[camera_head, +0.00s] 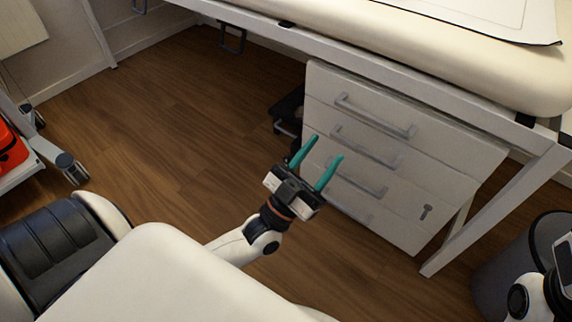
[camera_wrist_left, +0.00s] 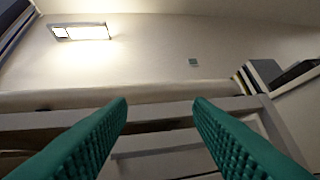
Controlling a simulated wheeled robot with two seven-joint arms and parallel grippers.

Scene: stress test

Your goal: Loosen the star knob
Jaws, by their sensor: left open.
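I cannot make out a star knob in either view. My left gripper (camera_head: 327,148) is in the middle of the head view, in front of the white drawer cabinet (camera_head: 440,165). Its two teal fingers are spread apart with nothing between them. In the left wrist view the same gripper (camera_wrist_left: 160,108) shows its ribbed fingers on both sides with an empty gap. Part of my right arm (camera_head: 530,298) shows at the lower right edge of the head view; its fingers are not visible.
A cream padded couch (camera_head: 470,70) on a pale frame (camera_head: 500,215) stands above the cabinet. A grey bin (camera_head: 495,265) is at the lower right. A wheeled stand (camera_head: 62,160) with a red item (camera_head: 10,150) is at left. The wooden floor (camera_head: 160,120) between is clear.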

